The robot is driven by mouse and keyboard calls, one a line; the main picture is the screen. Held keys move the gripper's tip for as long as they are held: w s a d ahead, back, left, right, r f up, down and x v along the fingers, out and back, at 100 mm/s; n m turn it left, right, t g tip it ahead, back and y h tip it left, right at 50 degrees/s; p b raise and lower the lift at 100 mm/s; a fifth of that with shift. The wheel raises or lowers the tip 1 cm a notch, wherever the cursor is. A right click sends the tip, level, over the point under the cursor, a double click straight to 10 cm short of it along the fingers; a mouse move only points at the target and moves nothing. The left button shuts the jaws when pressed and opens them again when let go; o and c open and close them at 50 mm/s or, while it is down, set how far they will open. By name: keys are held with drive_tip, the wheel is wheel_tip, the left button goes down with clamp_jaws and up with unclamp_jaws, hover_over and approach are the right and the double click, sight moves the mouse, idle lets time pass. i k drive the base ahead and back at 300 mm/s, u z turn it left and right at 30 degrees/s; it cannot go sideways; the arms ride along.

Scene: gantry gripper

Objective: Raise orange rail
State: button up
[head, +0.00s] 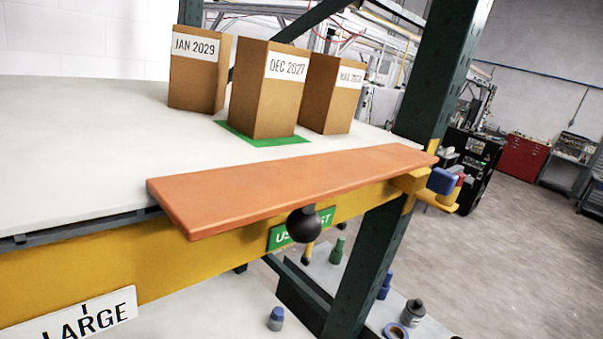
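The orange rail (290,187) is a long flat bar at the front edge of the white shelf (80,130). It lies with its broad face up, just above the yellow beam (170,262), and runs from the near left to the green upright post at the right. A black ball knob (304,226) sits below the rail's front edge, in front of a green sign that it partly hides. My gripper is not in view.
Three brown boxes with date labels stand on the shelf behind the rail; the middle one, DEC 2027 (268,95), is on a green mat (232,129). A green post (420,90) stands at the right. Bottles stand on the lower level (230,312). Open floor lies right.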

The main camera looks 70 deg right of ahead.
sight(202, 205)
drive_tip(key=u, duration=0.1)
drive_tip(key=k, duration=1.6)
drive_tip(key=z, duration=0.7)
